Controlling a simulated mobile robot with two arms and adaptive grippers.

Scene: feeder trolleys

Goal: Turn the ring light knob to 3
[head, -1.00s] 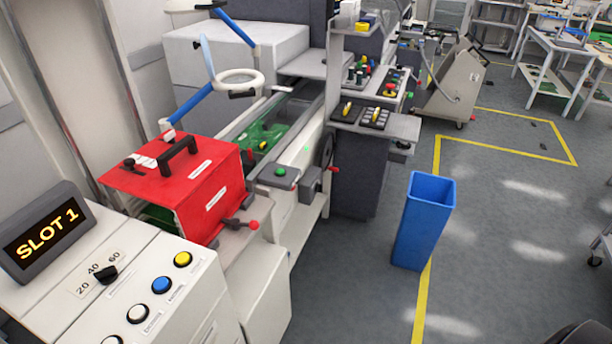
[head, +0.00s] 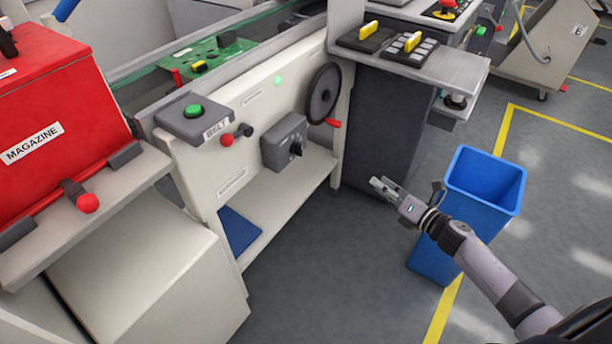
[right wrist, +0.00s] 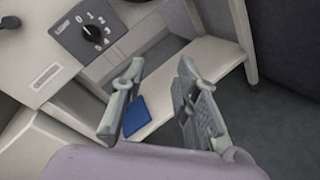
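A grey box with a black rotary knob (head: 296,149) sits on the front of the white conveyor frame, left of the handwheel. In the right wrist view the knob (right wrist: 88,32) shows at the upper left, with small white numbers around it. I cannot tell for sure which number it points to. My left gripper is out of view.
A dark handwheel (head: 324,94) with a red handle is right of the box. A blue bin (head: 484,180) stands behind my right forearm. A lower shelf (head: 285,205) juts out below.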

